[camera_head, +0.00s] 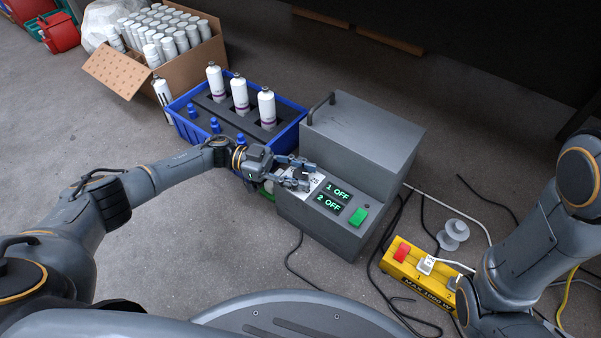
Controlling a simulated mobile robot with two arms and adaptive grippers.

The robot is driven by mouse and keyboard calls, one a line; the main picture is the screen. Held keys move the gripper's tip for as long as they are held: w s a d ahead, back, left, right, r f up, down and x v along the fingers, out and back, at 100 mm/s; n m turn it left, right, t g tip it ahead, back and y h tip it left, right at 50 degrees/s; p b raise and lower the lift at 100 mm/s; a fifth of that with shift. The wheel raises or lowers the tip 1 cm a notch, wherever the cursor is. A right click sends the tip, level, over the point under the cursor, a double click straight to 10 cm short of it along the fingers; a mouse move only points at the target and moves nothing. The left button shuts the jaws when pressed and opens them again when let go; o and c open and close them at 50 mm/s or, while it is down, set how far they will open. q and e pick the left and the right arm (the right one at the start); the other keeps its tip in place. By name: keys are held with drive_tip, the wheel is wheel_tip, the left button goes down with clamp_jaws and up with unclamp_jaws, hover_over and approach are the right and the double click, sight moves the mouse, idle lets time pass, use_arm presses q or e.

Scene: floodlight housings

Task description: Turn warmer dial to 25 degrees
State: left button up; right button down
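The warmer is a grey metal box (358,135) with a lower front panel. The panel has two green displays (333,198) reading "1 OFF" and "2 OFF", and a green button (357,217). A white dial plate (317,181) with a "25" mark is at the panel's left end. My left gripper (304,176) is over this plate and hides most of the dial. I cannot tell whether its fingers touch or grip the dial. My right arm (530,240) is at the right; its gripper is not visible.
A blue crate (290,122) with several white cartridges stands behind my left gripper. A cardboard box (112,72) of white cartridges is farther back. A yellow power strip (408,272), a grey spool (453,235) and loose cables lie right of the warmer. The floor at front left is clear.

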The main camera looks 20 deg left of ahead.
use_arm(q)
drive_tip(key=shift+o, duration=1)
drive_tip(key=a, duration=1.2)
drive_tip(key=shift+w, duration=0.1)
